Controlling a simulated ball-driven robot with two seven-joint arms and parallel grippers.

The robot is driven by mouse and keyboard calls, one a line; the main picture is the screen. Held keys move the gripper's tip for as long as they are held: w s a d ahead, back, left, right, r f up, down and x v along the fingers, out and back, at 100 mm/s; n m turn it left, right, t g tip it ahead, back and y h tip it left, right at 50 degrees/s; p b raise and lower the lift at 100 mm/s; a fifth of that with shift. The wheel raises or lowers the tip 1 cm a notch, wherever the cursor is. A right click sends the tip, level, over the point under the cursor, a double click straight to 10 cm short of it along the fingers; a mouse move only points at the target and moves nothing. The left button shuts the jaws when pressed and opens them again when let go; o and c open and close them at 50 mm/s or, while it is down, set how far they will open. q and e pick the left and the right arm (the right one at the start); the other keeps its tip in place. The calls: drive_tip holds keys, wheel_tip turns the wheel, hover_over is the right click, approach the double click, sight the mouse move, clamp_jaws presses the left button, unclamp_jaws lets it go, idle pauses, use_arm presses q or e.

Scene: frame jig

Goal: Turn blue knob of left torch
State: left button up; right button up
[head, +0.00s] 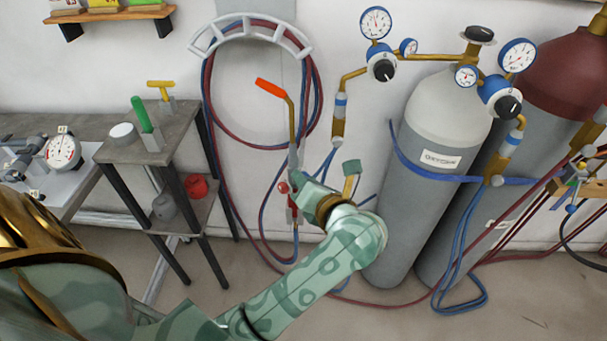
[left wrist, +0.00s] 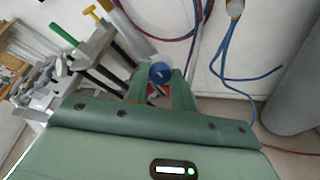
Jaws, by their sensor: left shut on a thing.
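The left torch (head: 291,130) hangs upright in front of the wall, with an orange tip, a brass neck and a grey body. Its red knob (head: 283,187) shows on the left side of the body. My left gripper (head: 299,184) is at the torch body from the right, with its fingers closed around the blue knob. In the left wrist view the blue knob (left wrist: 160,71) sits between the two green fingertips. The blue knob is hidden behind the gripper in the head view. My right gripper is not in view.
Red and blue hoses loop over a white wall hanger (head: 250,27) and run down behind the torch. Grey gas cylinders (head: 431,150) with regulators stand close on the right. A small shelf stand (head: 150,150) with tools is on the left.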

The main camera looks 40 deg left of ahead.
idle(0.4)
use_arm(q)
drive_tip(key=o, duration=1)
drive_tip(key=shift+c, duration=0.2)
